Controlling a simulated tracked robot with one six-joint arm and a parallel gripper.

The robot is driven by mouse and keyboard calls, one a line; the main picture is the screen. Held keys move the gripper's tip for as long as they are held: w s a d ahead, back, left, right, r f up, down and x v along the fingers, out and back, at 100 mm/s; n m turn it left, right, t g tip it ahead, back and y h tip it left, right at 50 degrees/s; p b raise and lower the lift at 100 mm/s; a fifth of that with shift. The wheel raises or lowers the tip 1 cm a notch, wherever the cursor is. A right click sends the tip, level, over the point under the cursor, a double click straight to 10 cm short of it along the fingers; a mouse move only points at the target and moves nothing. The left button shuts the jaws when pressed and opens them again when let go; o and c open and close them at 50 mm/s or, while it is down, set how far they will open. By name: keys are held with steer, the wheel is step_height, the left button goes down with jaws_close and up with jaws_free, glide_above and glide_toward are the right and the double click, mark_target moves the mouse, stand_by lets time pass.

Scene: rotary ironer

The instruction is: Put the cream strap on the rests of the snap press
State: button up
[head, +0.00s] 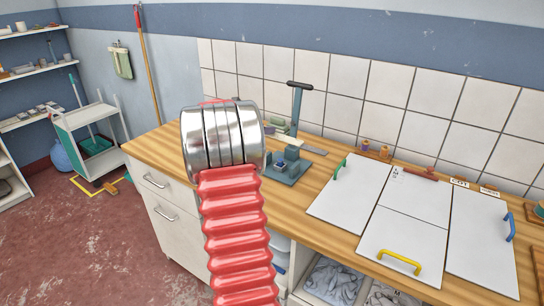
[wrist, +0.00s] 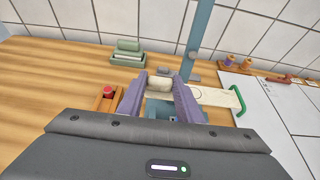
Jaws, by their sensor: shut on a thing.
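The cream strap (wrist: 218,97) is gripped between the purple fingers of my gripper (wrist: 159,83) in the wrist view. Its pale length sticks out to the right past the right finger, toward the green handle. The blue-grey snap press (wrist: 192,50) stands right at the fingers, its post rising behind the strap. In the head view the press (head: 286,171) shows its base and upright lever beside my arm, with a pale strip across it. My gripper is mostly hidden there behind my silver wrist. The rests are largely covered by the fingers, so I cannot tell whether the strap touches them.
A green stack (wrist: 127,50) sits behind on the wooden worktop (head: 150,146). An orange block with a red button (wrist: 107,94) is left of the fingers. White panels with green (head: 340,169), yellow (head: 399,261) and blue handles lie right. Tiled wall closes the back.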

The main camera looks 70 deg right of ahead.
steer(key=shift+f, duration=2.65)
steer(key=shift+f, duration=1.85)
steer(key=shift+f, duration=0.1)
steer(key=o, duration=1)
steer(key=shift+a, duration=0.15)
steer(key=v, duration=1.2)
